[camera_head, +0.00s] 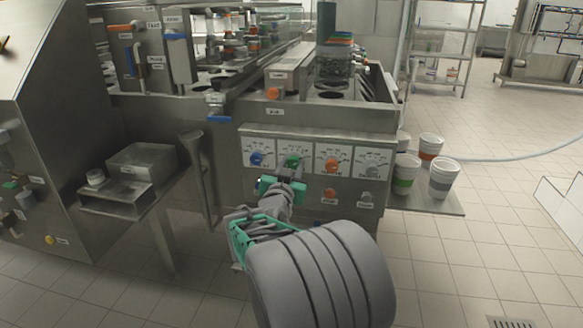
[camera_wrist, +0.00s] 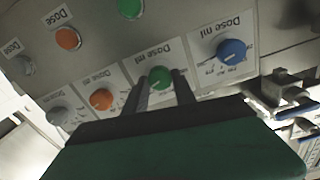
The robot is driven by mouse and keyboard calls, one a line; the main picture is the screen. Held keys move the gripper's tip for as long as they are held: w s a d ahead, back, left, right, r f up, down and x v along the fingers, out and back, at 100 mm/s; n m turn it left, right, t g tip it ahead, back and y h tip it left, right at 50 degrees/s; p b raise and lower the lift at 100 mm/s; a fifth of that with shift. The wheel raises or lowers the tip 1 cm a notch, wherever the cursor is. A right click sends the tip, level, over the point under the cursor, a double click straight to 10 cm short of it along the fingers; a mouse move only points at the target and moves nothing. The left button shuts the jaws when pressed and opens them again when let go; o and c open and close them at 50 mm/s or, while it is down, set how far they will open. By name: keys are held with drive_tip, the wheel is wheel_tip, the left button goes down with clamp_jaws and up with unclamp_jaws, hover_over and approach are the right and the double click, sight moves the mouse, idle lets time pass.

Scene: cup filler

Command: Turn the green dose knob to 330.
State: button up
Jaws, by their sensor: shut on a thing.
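The green dose knob (camera_wrist: 160,78) sits in the middle of a white dial plate marked "Dose ml" in the wrist view. My gripper (camera_wrist: 162,88) has one finger on each side of it and is shut on it. The head view shows the green knob (camera_head: 293,161) on the machine's front panel, with my gripper (camera_head: 288,175) reaching up to it from below. The dial numbers around the knob are too small and partly hidden to read, so its setting cannot be told.
A blue knob (camera_head: 256,158) is left of the green one. An orange knob (camera_head: 331,165) and a grey knob (camera_head: 372,171) are to its right. Cups (camera_head: 444,178) stand on a shelf at right.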

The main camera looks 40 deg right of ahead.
clamp_jaws()
drive_tip(key=shift+n, duration=0.4)
drive_tip(key=n+p, duration=0.1)
drive_tip(key=n, duration=0.2)
drive_tip(key=shift+n, duration=0.3)
drive_tip(key=n+p, duration=0.2)
drive_tip(key=n, duration=0.2)
drive_tip(key=shift+r+n, duration=0.1)
drive_tip(key=shift+n, duration=0.2)
drive_tip(key=n+p, duration=0.3)
drive_tip(key=n, duration=0.2)
drive_tip(key=shift+n+p, duration=1.25)
drive_tip(key=shift+n, duration=0.55)
